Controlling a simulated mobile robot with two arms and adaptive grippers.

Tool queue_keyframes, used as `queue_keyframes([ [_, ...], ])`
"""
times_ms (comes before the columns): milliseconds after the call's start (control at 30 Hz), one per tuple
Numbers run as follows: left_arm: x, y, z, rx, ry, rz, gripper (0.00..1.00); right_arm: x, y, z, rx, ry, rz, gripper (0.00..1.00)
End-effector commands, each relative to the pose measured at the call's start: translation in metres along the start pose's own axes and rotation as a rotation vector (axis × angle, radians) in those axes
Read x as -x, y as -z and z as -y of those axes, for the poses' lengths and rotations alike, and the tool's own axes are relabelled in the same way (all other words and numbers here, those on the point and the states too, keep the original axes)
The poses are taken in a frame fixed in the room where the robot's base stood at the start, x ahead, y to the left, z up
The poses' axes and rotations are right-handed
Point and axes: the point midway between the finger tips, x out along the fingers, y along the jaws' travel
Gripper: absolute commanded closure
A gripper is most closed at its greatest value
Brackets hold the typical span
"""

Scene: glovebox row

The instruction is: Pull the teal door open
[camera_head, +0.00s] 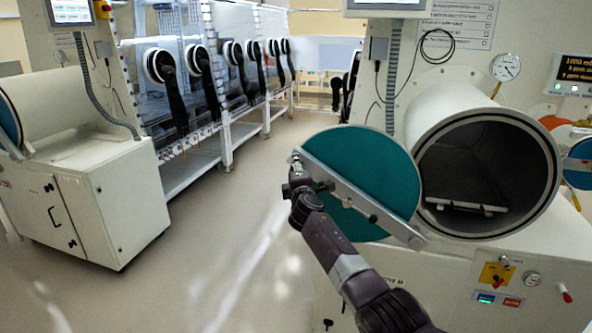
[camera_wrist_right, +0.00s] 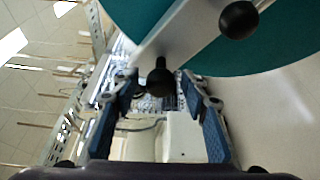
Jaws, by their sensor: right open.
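The round teal door (camera_head: 375,160) stands swung away from the open mouth of a white cylindrical chamber (camera_head: 440,100), to its left. A grey bar (camera_head: 345,190) crosses the door's face diagonally. My right gripper (camera_head: 298,182) is at the bar's upper left end, at the door's left edge. In the right wrist view the teal door (camera_wrist_right: 275,45) fills the top right. My right gripper (camera_wrist_right: 165,105) is open there, with a black knob (camera_wrist_right: 160,78) on the bar's end between or just beyond its fingers. Contact cannot be told. My left gripper is out of view.
The chamber holds a small tray (camera_head: 465,206). Its cabinet (camera_head: 440,290) carries a yellow switch plate (camera_head: 497,275). A white cabinet (camera_head: 95,200) stands at left, with a row of gloveboxes (camera_head: 215,75) behind. The floor (camera_head: 225,240) between is clear.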

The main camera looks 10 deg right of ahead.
Motion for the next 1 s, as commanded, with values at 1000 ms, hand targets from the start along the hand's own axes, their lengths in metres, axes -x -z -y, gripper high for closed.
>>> queue_keyframes([
  [1000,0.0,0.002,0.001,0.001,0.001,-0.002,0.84,0.084,0.0,0.001,0.001,-0.001,0.0,0.59],
])
